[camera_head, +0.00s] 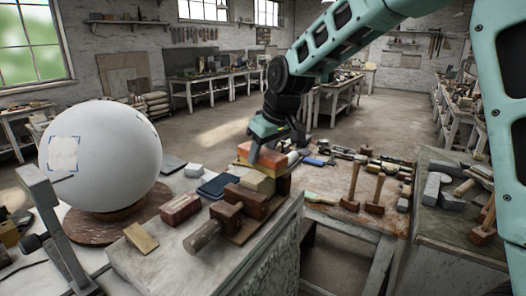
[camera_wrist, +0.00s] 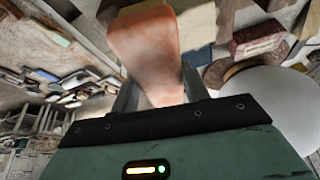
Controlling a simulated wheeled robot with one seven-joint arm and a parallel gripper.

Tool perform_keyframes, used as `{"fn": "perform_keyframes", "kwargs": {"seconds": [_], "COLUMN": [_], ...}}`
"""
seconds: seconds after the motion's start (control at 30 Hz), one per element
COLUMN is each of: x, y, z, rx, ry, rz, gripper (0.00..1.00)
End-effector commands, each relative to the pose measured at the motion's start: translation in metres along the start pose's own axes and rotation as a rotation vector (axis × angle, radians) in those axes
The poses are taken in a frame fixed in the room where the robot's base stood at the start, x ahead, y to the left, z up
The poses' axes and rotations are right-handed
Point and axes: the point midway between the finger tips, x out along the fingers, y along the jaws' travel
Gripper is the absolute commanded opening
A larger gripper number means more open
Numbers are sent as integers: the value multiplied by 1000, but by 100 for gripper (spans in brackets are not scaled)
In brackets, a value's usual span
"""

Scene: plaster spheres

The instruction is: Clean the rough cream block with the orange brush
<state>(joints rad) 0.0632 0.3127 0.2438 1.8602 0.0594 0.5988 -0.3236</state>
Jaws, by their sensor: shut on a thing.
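The orange brush (camera_head: 272,156) is between the fingers of my gripper (camera_head: 270,146), which is shut on it. In the wrist view the brush's smooth orange body (camera_wrist: 147,45) runs up from between the fingers (camera_wrist: 160,92). Its bristles are hidden in both views. The cream block (camera_head: 258,182) sits directly under the brush at the wooden vise (camera_head: 228,208), on the near bench. The block's top is mostly covered by the brush. I cannot tell whether the brush touches it.
A large white sphere (camera_head: 100,155) stands on a round turntable (camera_head: 105,226) at left. A red-brown brick (camera_head: 180,209), a dark blue cloth (camera_head: 217,186) and a small tan block (camera_head: 141,238) lie on the bench. Mallets (camera_head: 376,194) stand on the table at right.

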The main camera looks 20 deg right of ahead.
Motion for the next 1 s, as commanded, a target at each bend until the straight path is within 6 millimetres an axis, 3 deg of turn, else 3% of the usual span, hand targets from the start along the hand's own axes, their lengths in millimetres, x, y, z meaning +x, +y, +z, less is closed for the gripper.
{"fn": "perform_keyframes", "kwargs": {"seconds": [0.77, 1.0], "x": [-15, -14], "y": [0, 0], "z": [38, 34], "rx": [1, 0], "ry": [0, -1], "rz": [1, -1], "gripper": [27, 27]}}
